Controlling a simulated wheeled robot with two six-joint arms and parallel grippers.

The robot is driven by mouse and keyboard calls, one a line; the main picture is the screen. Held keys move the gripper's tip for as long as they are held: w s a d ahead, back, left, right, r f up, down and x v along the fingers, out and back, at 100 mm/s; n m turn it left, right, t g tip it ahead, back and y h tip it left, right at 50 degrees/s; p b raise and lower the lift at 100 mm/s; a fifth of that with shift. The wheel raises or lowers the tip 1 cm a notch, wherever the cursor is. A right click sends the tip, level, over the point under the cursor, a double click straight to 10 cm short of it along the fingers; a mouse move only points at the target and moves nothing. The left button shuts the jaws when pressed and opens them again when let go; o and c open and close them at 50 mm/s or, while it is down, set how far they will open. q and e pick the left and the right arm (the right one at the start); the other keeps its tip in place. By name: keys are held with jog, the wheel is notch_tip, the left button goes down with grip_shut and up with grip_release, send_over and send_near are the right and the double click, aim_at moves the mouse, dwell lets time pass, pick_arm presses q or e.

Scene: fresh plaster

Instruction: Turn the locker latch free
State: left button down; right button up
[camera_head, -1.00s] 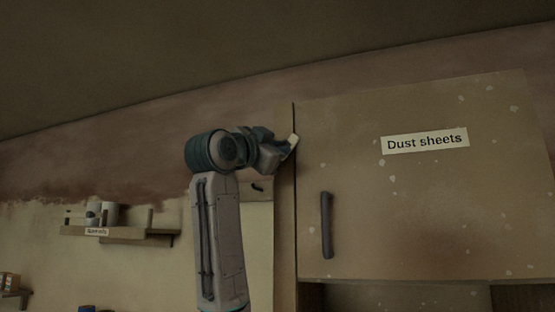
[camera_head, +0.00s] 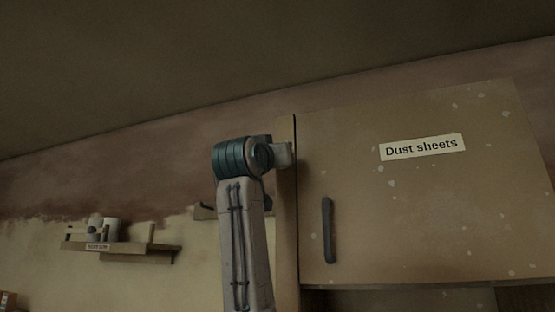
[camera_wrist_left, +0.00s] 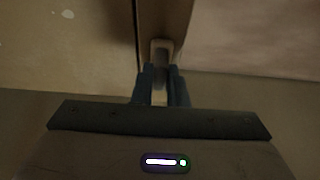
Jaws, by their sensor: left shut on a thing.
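The locker door (camera_head: 450,225) is tan, speckled and labelled "Dust sheets"; it looks closed, with a dark upright handle (camera_head: 328,230). My left gripper (camera_wrist_left: 161,88) is shut on the pale latch (camera_wrist_left: 162,48) at the locker's edge, its dark fingers on either side of it. The latch's near part lies between the fingers. In the wrist view the latch looks in line with the fingers. In the head view the gripper end of my left arm (camera_head: 283,152) meets the locker's left edge, and I cannot make out the latch there. My right gripper is not in view.
A small wooden wall shelf (camera_head: 120,248) with light containers (camera_head: 108,229) is at the left. Part of another shelf shows behind my left arm. An open space lies under the locker door. The sloping ceiling (camera_head: 200,60) is above.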

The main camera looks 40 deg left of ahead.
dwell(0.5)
pick_arm(q)
jog(key=c, duration=1.4)
grip_release()
jog(key=shift+w, duration=0.1)
jog(key=shift+c, duration=0.2)
jog(key=b+v, duration=0.6)
jog(key=v, duration=0.4)
jog(key=shift+s+f, duration=0.15)
jog(key=shift+s, duration=0.2)
jog(key=shift+d+f, duration=0.1)
jog(key=shift+d, duration=0.05)
